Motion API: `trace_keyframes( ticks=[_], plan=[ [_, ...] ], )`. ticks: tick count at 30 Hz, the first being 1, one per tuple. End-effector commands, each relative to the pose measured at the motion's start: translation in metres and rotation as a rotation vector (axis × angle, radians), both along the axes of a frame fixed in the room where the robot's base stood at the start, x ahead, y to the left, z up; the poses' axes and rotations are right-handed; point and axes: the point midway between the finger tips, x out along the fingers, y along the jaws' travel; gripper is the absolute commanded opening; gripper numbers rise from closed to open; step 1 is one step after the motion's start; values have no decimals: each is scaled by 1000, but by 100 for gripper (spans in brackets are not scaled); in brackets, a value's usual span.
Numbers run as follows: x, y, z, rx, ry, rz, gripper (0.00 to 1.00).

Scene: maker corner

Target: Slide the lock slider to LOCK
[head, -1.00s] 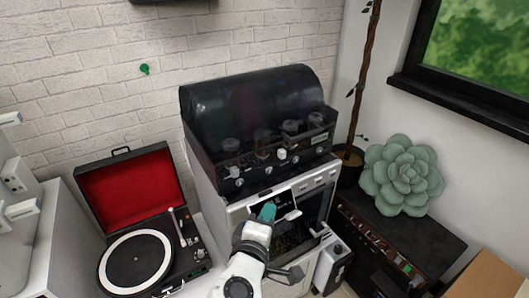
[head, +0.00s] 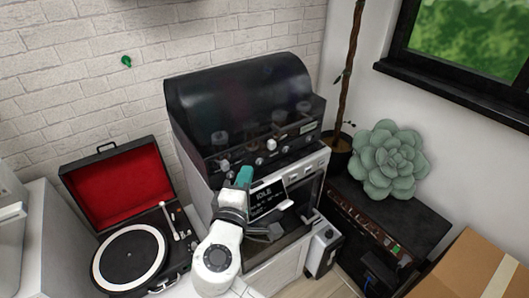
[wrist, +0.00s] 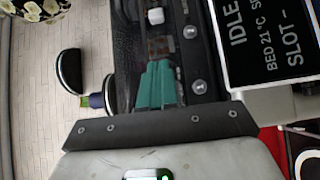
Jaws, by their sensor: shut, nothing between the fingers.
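I cannot make out a LOCK marking or tell for certain which part is the lock slider. A white machine (head: 203,193) has a dark display (head: 268,198) reading IDLE, also large at the upper right of the wrist view (wrist: 272,40). A white tab (head: 287,205) sits just below the display. Small white controls (head: 301,174) line its upper right front. My gripper (head: 244,177), with teal fingers, is shut and empty, left of the display and below the black-domed unit. In the wrist view its fingers (wrist: 157,85) overlap the knobbed front; contact cannot be told.
The black-domed unit (head: 240,90) stands on the machine, with several knobs along its front. An open turntable (head: 128,262) with red lid lining is at left. A dark amplifier (head: 385,225) with a green succulent (head: 388,160) and a cardboard box (head: 470,272) are at right.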

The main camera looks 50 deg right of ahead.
Motion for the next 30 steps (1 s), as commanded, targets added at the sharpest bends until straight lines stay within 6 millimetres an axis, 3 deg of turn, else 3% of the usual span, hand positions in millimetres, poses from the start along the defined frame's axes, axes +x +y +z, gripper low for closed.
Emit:
trace_keyframes(
  ticks=[8, 15, 30],
  plan=[
    [27, -50, 3, 1, 0, -3, 0],
    [19, -80, 1, 2, 1, -2, 0],
    [16, -88, 0, 1, 0, 0, 0]
  ],
)
